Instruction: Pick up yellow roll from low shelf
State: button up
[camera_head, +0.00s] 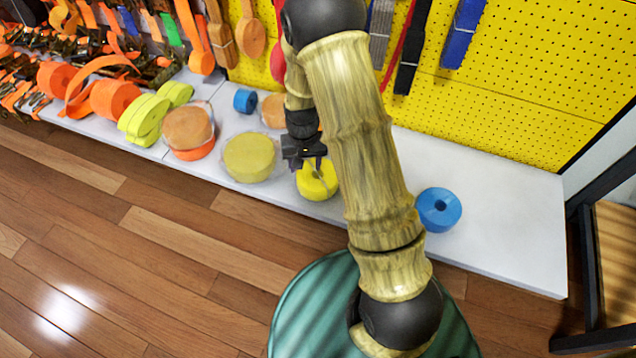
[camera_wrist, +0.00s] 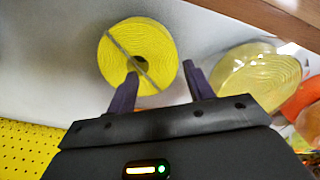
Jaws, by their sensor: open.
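The yellow roll (camera_head: 318,184) lies on the low white shelf (camera_head: 500,220), partly hidden behind my arm in the head view. In the wrist view the yellow roll (camera_wrist: 150,50) shows its round face with a dark centre hole and a thin grey band across it. My gripper (camera_head: 305,162) is above and beside the roll. In the wrist view its two dark fingers (camera_wrist: 160,85) are apart with nothing between them. The left fingertip overlaps the roll's lower edge in the picture; I cannot tell whether it touches.
A wrapped yellow-green roll (camera_head: 249,157) lies just left of the roll. A blue roll (camera_head: 438,209) is to the right. Orange rolls (camera_head: 188,130) and a small blue roll (camera_head: 245,101) stand left. Straps hang on a yellow pegboard (camera_head: 530,70) behind. The shelf's right end is clear.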

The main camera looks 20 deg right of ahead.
aim_at(304, 175)
jog(key=shift+f, duration=0.85)
jog(key=shift+f, duration=0.1)
notch_tip(304, 175, down, 5)
jog(key=b, duration=0.4)
jog(key=shift+a+b, duration=0.15)
jog(key=shift+b, duration=0.15)
jog(key=c, duration=0.9)
jog(key=shift+c, duration=0.2)
notch_tip(304, 175, up, 10)
jog(key=p, duration=0.6)
